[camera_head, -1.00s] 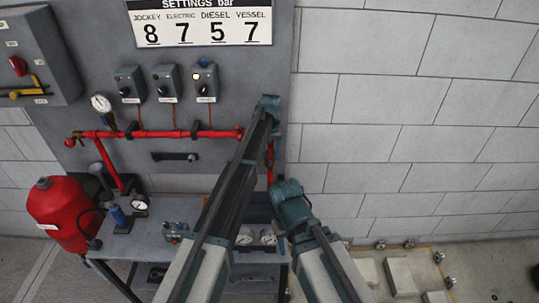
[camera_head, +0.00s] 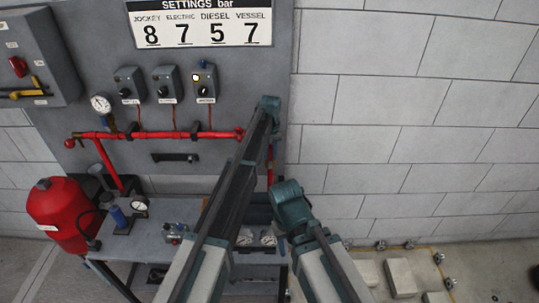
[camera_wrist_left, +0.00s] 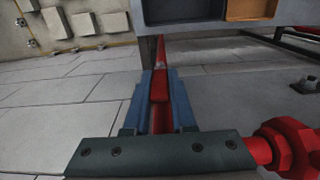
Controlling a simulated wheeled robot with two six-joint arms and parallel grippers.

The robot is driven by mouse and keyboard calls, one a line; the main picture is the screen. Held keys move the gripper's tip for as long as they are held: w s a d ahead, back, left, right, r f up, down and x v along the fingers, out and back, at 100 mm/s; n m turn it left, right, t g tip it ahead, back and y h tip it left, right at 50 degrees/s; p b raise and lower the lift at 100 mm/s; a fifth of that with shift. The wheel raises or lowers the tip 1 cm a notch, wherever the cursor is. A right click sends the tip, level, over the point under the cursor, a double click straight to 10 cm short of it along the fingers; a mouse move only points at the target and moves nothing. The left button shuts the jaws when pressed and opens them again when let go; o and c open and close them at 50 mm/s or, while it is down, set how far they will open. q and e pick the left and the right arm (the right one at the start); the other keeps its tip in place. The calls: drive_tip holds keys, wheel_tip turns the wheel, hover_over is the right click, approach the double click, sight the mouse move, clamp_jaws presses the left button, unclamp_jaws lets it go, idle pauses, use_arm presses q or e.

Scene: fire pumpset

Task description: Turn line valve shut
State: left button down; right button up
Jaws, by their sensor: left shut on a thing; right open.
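In the left wrist view my left gripper (camera_wrist_left: 160,100) is shut on the red valve lever (camera_wrist_left: 160,85), which lies lengthwise between its two blue-grey fingers. A red fitting, seemingly part of the line valve (camera_wrist_left: 285,150), shows at the lower right. In the head view, my left arm reaches up in front of the panel and hides its own fingers and the lever. A short red pipe section (camera_head: 270,165) shows just right of that arm. My right arm is bent at the lower middle, to the right of the left one, and its fingers are hidden.
A red horizontal pipe (camera_head: 160,134) with a gauge (camera_head: 101,103) runs along the grey panel. A red tank (camera_head: 64,213) stands left of a bench (camera_head: 175,210) bearing small gauges. Concrete blocks (camera_head: 400,277) lie on the floor at right.

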use_arm(q)
drive_tip(key=shift+a, duration=0.15)
idle(0.4)
drive_tip(key=shift+a, duration=0.25)
drive_tip(key=shift+a+h, duration=0.15)
drive_tip(key=shift+h, duration=0.55)
drive_tip(key=c, duration=0.7)
unclamp_jaws()
drive_tip(key=shift+c, duration=0.2)
